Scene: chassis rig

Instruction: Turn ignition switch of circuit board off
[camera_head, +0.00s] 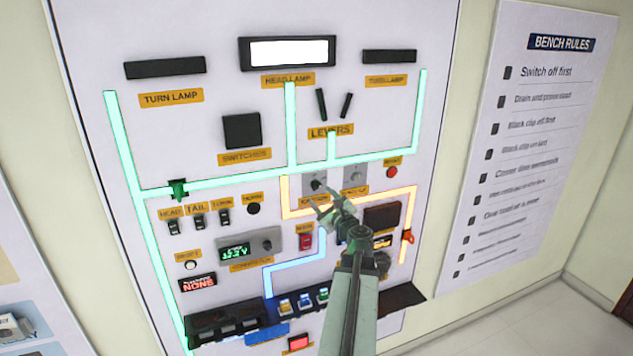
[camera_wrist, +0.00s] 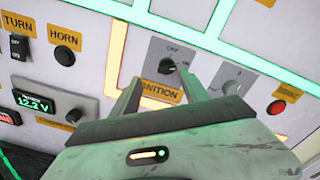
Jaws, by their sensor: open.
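The circuit board (camera_head: 215,50) is a tall white wall panel with lit green, orange and blue lines. The ignition switch (camera_head: 316,184) is a dark rotary knob on a grey plate near the board's middle. It also shows in the wrist view (camera_wrist: 167,67), above the orange IGNITION label (camera_wrist: 160,92), with small lettering around it. My gripper (camera_head: 333,211) is in front of the board, just below the ignition switch. In the wrist view its two fingers (camera_wrist: 160,88) are spread apart with nothing between them, and the knob is just beyond their tips. Contact with the knob cannot be told.
A second grey rotary switch (camera_wrist: 232,88) and a red button (camera_wrist: 276,107) are right of the ignition switch. The HORN button (camera_wrist: 65,56) and a 12.2 V display (camera_wrist: 35,103) are at left. A lower shelf (camera_head: 225,322) juts from the board.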

